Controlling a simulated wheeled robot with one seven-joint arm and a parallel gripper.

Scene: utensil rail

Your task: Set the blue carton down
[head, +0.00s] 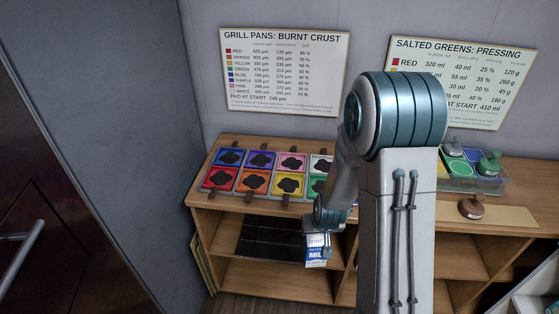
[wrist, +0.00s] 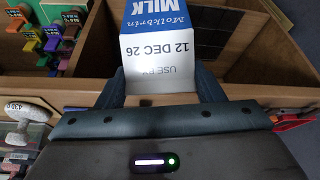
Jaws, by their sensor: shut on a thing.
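The blue carton (head: 316,252) is a white and blue milk carton, seen in front of the shelf unit's open compartments. In the wrist view the carton (wrist: 157,48) shows its white face, printed "12 DEC 26", towards the camera and its blue "MILK" side beyond. My gripper (head: 326,243) is shut on the carton, with one finger on each side of it in the wrist view (wrist: 157,82). My arm hides part of the shelf unit. I cannot tell whether the carton's lower end touches anything.
The wooden shelf unit (head: 280,277) has open compartments below its top. Several coloured trays with dark shapes (head: 255,182) fill the top's left side. A dark door (head: 60,200) is at the left.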

